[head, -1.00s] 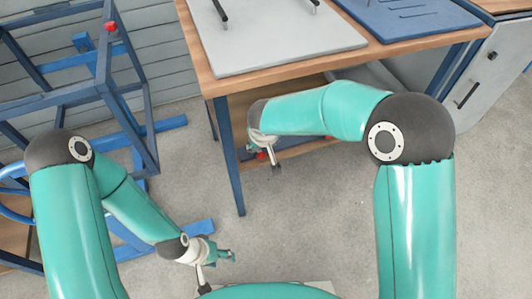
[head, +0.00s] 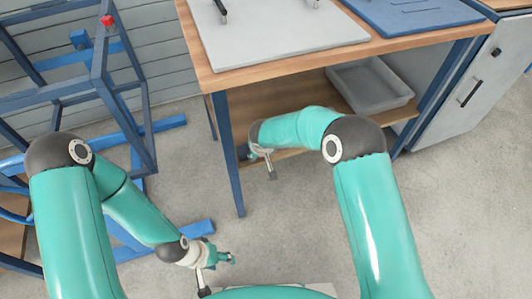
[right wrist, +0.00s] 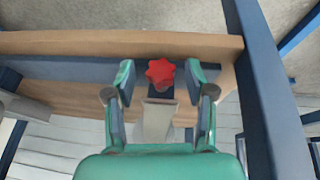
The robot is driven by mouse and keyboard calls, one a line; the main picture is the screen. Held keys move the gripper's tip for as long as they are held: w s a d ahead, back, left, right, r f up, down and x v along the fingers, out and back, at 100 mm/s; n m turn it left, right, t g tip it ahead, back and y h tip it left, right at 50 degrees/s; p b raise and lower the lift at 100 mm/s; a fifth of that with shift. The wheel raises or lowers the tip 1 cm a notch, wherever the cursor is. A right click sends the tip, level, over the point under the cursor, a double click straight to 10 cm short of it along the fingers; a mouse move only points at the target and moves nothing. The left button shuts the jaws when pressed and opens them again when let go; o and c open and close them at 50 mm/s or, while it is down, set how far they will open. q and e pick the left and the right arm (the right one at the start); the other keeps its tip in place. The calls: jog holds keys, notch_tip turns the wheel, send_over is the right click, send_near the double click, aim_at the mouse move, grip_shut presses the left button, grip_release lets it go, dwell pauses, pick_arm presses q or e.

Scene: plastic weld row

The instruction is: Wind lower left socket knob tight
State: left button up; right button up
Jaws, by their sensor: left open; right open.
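A red star-shaped knob (right wrist: 160,72) sits in front of a dark blue part and a grey block in the right wrist view, at the edge of a wooden board. My right gripper (right wrist: 161,82) is open, with one finger on each side of the knob and a gap to both. In the head view the right gripper (head: 266,163) is low by the table's front left leg, and I cannot make out the knob there. My left gripper (head: 226,257) hangs low at the left, open and away from the table.
The wooden table (head: 300,72) has blue legs (head: 232,160) and a lower shelf bearing a grey bin (head: 372,90). A blue frame with another red knob (head: 107,20) stands at the left. A grey cabinet (head: 460,95) stands at the right.

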jog(key=shift+c, duration=0.2)
grip_shut()
jog(key=h+b, duration=0.1)
jog(key=b, duration=0.2)
jog(key=h+b, duration=0.1)
jog(key=b, duration=0.3)
jog(key=f+t+h+b, duration=0.1)
jog(key=b, duration=0.2)
jog(key=shift+a+n, duration=0.25)
jog(key=shift+n, duration=0.15)
jog(key=shift+r+h+b, duration=0.25)
jog(key=shift+h+b, duration=0.05)
jog(key=shift+b, duration=0.35)
jog(key=shift+s+r, duration=0.1)
jog(key=shift+r, duration=0.1)
grip_release()
jog(key=shift+o, duration=0.2)
